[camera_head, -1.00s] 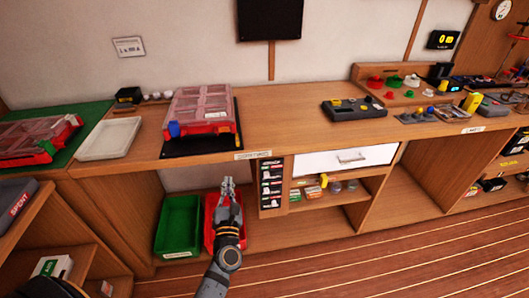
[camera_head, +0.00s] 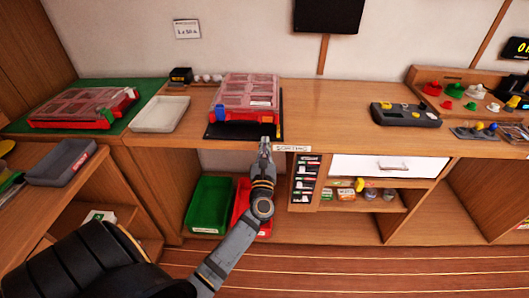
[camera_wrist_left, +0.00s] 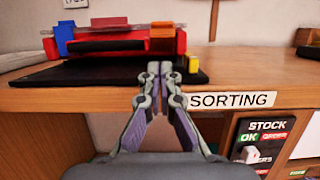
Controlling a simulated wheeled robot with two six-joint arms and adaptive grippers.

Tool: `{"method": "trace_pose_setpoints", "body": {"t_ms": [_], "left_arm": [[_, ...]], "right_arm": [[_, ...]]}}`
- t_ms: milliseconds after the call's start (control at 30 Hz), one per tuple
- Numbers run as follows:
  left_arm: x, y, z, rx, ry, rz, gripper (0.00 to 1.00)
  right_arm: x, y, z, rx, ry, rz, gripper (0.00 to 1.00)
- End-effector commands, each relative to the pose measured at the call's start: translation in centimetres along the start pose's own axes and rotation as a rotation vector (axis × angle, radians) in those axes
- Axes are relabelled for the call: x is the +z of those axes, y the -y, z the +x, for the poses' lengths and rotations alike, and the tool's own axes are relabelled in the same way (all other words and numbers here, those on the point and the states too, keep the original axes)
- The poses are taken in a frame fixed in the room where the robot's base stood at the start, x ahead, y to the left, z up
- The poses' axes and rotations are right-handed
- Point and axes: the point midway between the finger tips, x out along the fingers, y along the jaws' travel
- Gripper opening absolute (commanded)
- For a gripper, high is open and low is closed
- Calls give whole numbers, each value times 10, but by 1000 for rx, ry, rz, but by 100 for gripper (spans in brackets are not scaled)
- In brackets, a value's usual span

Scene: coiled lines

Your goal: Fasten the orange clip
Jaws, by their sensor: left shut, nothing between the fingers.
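The red case (camera_head: 242,113) with a clear divided lid lies shut on a black mat (camera_head: 215,131) on the wooden bench. The orange clip (camera_wrist_left: 163,35) shows in the left wrist view on the right of the case's front. I cannot tell whether it is latched. A blue clip (camera_wrist_left: 64,37) is at the left of the front. My left gripper (camera_head: 265,141) is shut and empty in front of the bench edge, below the case's right front. Its closed fingertips (camera_wrist_left: 160,69) show in the left wrist view, apart from the clip. My right gripper is not in view.
A small yellow piece (camera_wrist_left: 194,64) is by the mat's right side. A white tray (camera_head: 160,115) and a second red case (camera_head: 80,108) on a green mat are at left. Green (camera_head: 209,206) and red (camera_head: 241,207) bins stand below.

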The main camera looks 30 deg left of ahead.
Motion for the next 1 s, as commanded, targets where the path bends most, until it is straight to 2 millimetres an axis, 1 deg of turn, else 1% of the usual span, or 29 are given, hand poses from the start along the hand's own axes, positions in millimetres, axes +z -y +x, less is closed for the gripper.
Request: {"method": "trace_pose_setpoints", "body": {"t_ms": [33,100,167,300,467,800,867,967,1000], "left_arm": [[3,0,12,-1,3,2,0],[6,0,26,0,3,1,0],[16,0,32,0,2,0,0],[25,0,43,0,1,0,0],[28,0,48,-1,-1,1,0],[28,0,48,-1,-2,0,0],[30,0,48,-1,-5,0,0],[34,0,50,-1,-21,-1,0],[36,0,50,-1,-31,-1,0]], "right_arm": [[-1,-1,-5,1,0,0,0],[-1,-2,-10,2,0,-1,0],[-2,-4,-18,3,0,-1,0],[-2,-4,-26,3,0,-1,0],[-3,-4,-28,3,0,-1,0],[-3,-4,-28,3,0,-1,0],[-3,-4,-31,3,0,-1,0],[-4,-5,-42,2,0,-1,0],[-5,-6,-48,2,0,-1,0]]}}
